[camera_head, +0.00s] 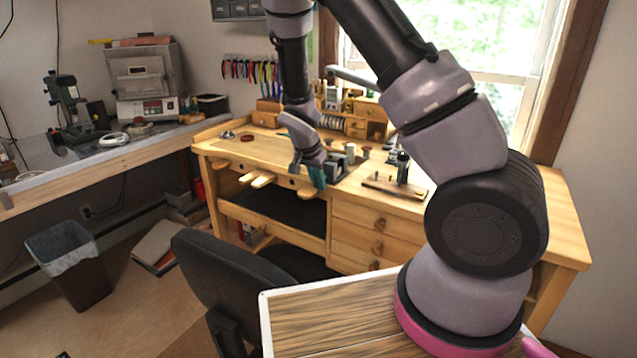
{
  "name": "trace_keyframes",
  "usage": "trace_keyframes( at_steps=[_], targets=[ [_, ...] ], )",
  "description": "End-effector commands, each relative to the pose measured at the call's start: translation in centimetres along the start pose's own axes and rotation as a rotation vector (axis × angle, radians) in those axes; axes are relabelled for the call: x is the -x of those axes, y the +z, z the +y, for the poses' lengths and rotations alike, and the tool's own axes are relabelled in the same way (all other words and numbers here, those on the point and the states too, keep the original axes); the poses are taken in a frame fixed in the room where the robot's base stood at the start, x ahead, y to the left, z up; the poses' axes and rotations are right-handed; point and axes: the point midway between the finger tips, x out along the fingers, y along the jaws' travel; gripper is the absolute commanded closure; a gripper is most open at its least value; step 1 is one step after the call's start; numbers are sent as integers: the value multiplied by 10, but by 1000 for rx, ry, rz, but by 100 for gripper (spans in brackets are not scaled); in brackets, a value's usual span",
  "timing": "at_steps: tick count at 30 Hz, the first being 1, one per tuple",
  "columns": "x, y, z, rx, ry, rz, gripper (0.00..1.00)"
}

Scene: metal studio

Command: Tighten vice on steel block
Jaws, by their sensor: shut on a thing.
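The dark grey vice (339,166) sits at the front edge of the wooden workbench, small in this view. My gripper (317,180), with teal fingers, is at the left, front side of the vice. It is shut on the vice's handle, which the fingers and wrist mostly hide. The steel block cannot be made out clearly; the vice jaws are too small and partly hidden to show how tightly they sit.
The wooden workbench (222,150) carries a dark upright tool (402,167) and small parts right of the vice. A black chair (213,271) stands in front. A waste bin (71,264) is at left. The bench's left top is fairly clear.

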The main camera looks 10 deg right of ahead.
Motion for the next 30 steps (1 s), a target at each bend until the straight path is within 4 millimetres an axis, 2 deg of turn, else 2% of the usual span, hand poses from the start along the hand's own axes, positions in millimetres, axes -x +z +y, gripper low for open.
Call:
trace_keyframes(
  at_steps=[8,30],
  targets=[
    [0,0,-4,83,188,4,100],
    [-2,0,-3,352,840,4,100]
  ],
)
